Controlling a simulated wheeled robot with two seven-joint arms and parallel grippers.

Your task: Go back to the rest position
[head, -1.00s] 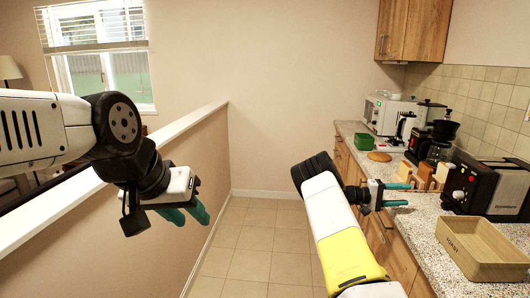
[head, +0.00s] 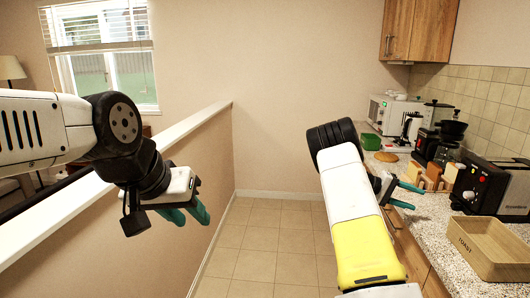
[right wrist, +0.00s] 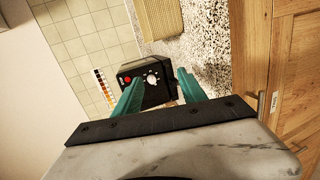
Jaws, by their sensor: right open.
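My left gripper (head: 195,216) hangs over the low wall at the left in the head view, its two teal fingers apart with nothing between them. My right gripper (head: 414,197) is at the front edge of the counter (head: 425,226), with its teal fingers apart and empty. In the right wrist view the right gripper (right wrist: 158,88) shows both fingers spread, with the black toaster (right wrist: 150,84) beyond them. My right arm's white and yellow link crosses the lower middle of the head view.
The toaster (head: 485,188), a wooden toast box (head: 490,248), a coffee maker (head: 447,140), a green box (head: 370,141) and a round board (head: 386,157) stand on the counter. A low wall (head: 160,165) runs along the left. The floor (head: 270,240) between is clear.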

